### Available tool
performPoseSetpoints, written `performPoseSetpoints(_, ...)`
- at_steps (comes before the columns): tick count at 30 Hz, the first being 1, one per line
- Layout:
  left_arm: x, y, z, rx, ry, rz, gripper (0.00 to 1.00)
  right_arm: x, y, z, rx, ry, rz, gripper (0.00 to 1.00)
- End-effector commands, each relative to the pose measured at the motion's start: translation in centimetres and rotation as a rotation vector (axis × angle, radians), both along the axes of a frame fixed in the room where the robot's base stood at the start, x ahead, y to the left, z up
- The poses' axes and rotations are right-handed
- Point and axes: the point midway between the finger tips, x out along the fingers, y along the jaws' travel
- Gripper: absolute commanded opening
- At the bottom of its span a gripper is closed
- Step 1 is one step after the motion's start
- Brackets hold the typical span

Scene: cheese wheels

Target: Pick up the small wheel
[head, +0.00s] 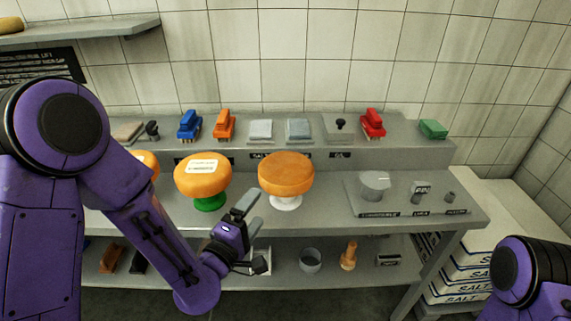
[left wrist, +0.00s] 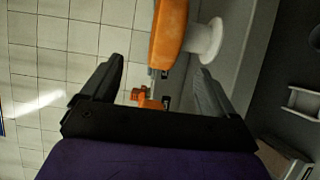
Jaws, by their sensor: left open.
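Three orange cheese wheels stand in a row on the counter. The right wheel (head: 286,170) is on a white stand (head: 286,203). The middle wheel (head: 203,178) has a pale label on top and sits on a green stand (head: 210,203). The left wheel (head: 150,162) is mostly hidden behind my left arm. My left gripper (head: 256,238) is open and empty, in front of and below the right wheel, apart from it. In the left wrist view, an orange wheel (left wrist: 168,32) on a white stand (left wrist: 204,42) lies ahead between and beyond the fingers (left wrist: 162,72). My right gripper is out of view.
A scale-like plate with grey weights (head: 374,186) stands right on the counter (head: 325,215). Blue, orange and red brushes (head: 373,122) line the back ledge. The lower shelf holds a grey cup (head: 310,260) and a wooden tool (head: 348,256). Salt sacks (head: 470,265) are stacked at right.

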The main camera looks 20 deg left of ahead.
Motion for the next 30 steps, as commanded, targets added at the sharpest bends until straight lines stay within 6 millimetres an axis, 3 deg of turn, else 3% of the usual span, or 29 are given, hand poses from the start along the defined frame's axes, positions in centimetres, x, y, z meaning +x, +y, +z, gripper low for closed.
performPoseSetpoints(2, 1.7, -0.3, -0.6, -0.003, -0.006, 0.000, 0.88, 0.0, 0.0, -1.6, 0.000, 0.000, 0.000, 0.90)
performPoseSetpoints(3, 2.4, -0.5, 0.0, 0.001, 0.000, -0.002, 0.88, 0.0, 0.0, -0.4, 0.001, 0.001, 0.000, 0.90)
performPoseSetpoints(15, 8.3, -1.4, -0.5, 0.004, 0.003, -0.002, 0.88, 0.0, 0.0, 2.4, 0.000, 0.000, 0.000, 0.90)
performPoseSetpoints(24, 9.2, -1.5, -0.8, 0.005, 0.004, -0.001, 0.88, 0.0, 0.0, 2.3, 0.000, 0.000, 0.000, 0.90)
performPoseSetpoints(30, 9.1, -1.5, -0.8, 0.005, 0.004, -0.001, 0.23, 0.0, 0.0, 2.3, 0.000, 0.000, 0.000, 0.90)
